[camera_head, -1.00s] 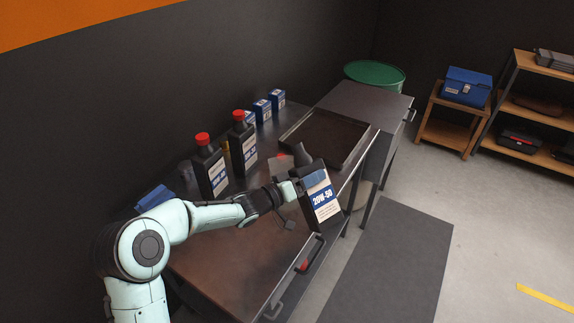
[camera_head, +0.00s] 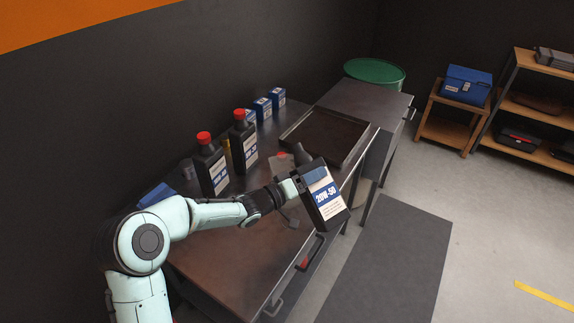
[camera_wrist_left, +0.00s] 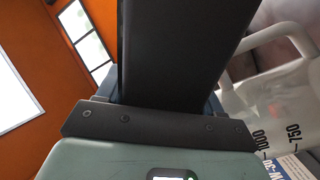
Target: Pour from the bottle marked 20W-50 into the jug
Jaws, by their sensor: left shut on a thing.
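The black bottle marked 20W-50 (camera_head: 328,201) is in my left gripper (camera_head: 309,182), above the bench's front edge. It is tilted, its dark neck pointing up and left toward the jug, and no cap shows on it. The gripper is shut on its body. In the left wrist view the bottle (camera_wrist_left: 175,50) fills the middle. The pale translucent jug (camera_head: 281,168) stands on the bench just behind the bottle, partly hidden. Its handle and volume marks show in the left wrist view (camera_wrist_left: 292,110). I cannot see liquid flowing. My right gripper is not in view.
Two black bottles with red caps (camera_head: 211,168) (camera_head: 243,142) stand at the back of the bench (camera_head: 225,245). Several small blue boxes (camera_head: 262,109) stand beyond them. A dark shallow tray (camera_head: 348,151) lies right of the jug. The front left of the bench is clear.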

